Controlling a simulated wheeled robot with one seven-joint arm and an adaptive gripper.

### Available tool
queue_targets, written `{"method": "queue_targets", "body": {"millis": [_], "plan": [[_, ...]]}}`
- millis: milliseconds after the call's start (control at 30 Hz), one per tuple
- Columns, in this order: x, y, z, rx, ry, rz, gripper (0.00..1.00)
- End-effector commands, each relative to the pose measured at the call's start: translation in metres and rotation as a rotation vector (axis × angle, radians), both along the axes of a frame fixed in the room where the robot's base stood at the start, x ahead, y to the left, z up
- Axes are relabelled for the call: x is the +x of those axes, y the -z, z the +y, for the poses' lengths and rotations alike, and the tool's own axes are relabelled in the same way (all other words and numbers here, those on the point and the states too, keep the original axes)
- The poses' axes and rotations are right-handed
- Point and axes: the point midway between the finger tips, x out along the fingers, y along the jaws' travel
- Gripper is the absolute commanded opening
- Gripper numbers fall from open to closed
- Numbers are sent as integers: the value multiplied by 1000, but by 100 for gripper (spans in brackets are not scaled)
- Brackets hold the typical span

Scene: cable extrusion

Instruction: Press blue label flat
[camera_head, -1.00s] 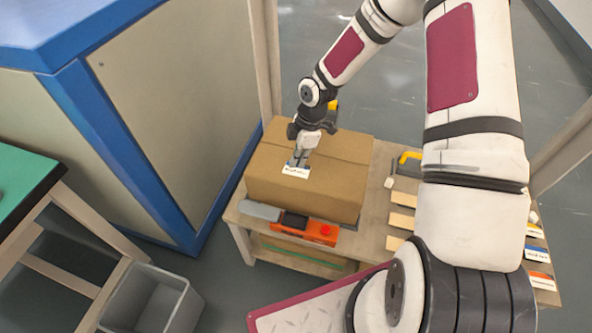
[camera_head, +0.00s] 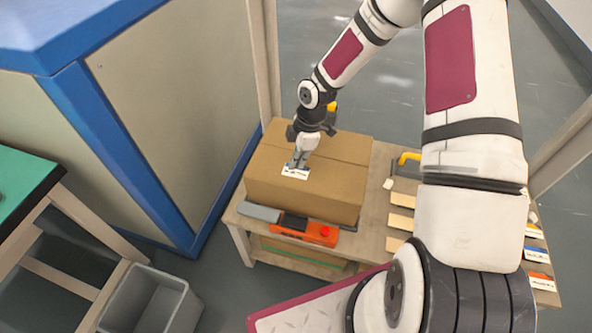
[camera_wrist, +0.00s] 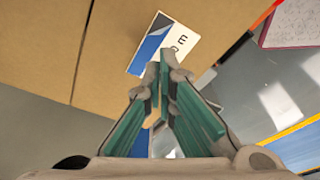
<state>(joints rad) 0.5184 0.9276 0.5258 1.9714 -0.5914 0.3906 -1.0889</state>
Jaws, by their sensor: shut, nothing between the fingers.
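The blue label (camera_head: 295,173) is a white rectangle with a blue part and dark print. It lies on the top of a brown cardboard box (camera_head: 262,185), near the front edge. In the wrist view the label (camera_wrist: 180,42) is partly behind my fingertips. My gripper (camera_head: 299,163) points down at the label and is shut with nothing between its fingers. In the wrist view my gripper (camera_wrist: 160,80) overlaps the label's lower edge. I cannot tell whether the fingertips touch the label.
The box stands on a wooden table (camera_head: 375,235). An orange device (camera_head: 315,233) with a red button and a grey piece (camera_head: 259,211) lie in front of it. Several label cards, including a blue one (camera_head: 536,254), lie at the right. A grey bin (camera_head: 150,300) stands at lower left.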

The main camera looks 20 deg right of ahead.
Motion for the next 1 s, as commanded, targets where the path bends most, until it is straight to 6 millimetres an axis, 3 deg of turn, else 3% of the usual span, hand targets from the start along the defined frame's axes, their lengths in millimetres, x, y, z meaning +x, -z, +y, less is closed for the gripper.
{"method": "queue_targets", "body": {"millis": [1000], "plan": [[0,14,0,0,0,0,0]]}}
